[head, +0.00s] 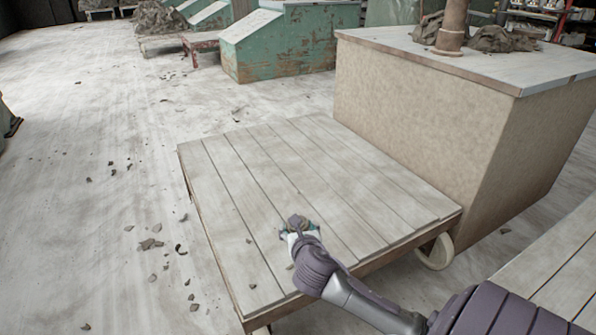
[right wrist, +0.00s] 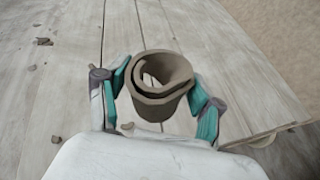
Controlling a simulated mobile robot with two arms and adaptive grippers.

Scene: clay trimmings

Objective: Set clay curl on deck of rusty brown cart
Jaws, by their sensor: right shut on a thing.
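The clay curl (right wrist: 158,108) is a grey-brown rolled strip with an open spiral top. In the right wrist view it sits between the two teal fingers of my right gripper (right wrist: 160,92), which is shut on it. In the head view my right gripper (head: 299,229) is over the cart's plank deck (head: 245,165), toward its front. The curl is small there, at the fingertips. I cannot tell whether it touches the planks. The cart has a low, pale wooden deck with a rusty brown edge (head: 376,262) and a wheel at the right. My left gripper is not in view.
Small clay crumbs (head: 151,243) lie on the floor left of the cart, and a few bits are on the deck. A large beige block-like table (head: 415,120) stands close behind right. Another plank surface (head: 555,275) is at lower right. Most of the deck is clear.

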